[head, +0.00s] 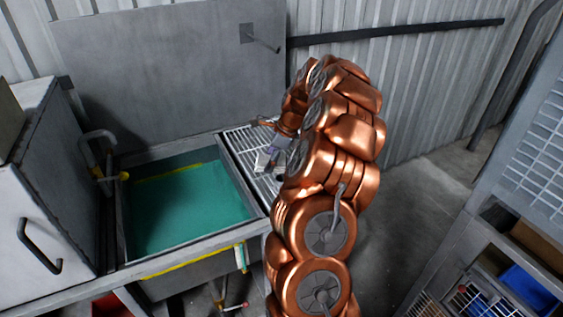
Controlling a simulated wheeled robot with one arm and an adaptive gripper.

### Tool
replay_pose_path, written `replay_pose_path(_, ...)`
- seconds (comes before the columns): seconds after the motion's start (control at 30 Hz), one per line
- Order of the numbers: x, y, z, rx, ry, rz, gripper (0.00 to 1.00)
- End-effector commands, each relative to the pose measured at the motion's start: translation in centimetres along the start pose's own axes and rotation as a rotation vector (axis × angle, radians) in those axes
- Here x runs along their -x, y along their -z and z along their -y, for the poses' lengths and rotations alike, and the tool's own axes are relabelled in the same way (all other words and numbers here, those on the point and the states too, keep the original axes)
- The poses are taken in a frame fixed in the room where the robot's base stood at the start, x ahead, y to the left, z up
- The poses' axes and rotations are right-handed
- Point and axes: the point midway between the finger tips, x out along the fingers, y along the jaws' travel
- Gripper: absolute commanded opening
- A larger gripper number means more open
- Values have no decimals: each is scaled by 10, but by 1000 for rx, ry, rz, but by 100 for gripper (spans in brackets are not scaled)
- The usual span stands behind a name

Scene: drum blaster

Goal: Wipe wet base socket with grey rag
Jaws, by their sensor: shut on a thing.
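My copper-coloured arm reaches up and bends down over a slatted metal rack (236,147) beside the sink. My gripper (268,158) is low over this rack, partly hidden behind the arm. It is shut on a small greyish thing, too small and too covered to tell clearly as the grey rag. I cannot make out the base socket. Whether the held thing touches the rack is also unclear.
A sink of green liquid (190,207) lies left of the rack, with a curved tap (97,150) at its left. A grey cabinet (35,190) stands far left. Shelving (535,150) with a blue bin (528,287) stands right. Open floor (415,215) lies between arm and shelving.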

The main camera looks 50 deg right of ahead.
Motion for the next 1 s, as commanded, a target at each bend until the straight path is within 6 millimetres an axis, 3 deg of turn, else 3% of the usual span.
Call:
replay_pose_path(0.2,10,28,11,-199,83,-2,42)
replay_pose_path(0.43,8,34,12,-235,94,-2,42)
replay_pose_path(1.0,-31,50,12,-231,95,-2,42)
